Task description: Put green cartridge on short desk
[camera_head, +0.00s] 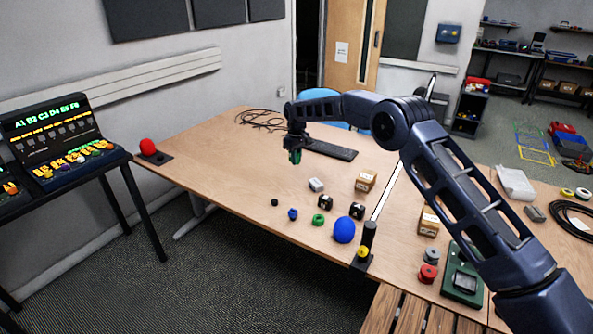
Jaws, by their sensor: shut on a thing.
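My gripper (295,148) is above the far part of the wooden desk, pointing down. It is shut on the green cartridge (295,157), a small dark piece with a green face, held upright above the desk top. The jaws hide its upper part. The long wooden desk (215,155) fills the middle. A lower slatted wooden surface (412,312) shows at the bottom edge, and a dark desk (118,156) with a control panel stands at the left. I cannot tell which of them is the short desk.
A black keyboard (330,149) lies near my gripper. A red ball (148,147) on a stand is at the desk's left corner. The desk's left middle is clear.

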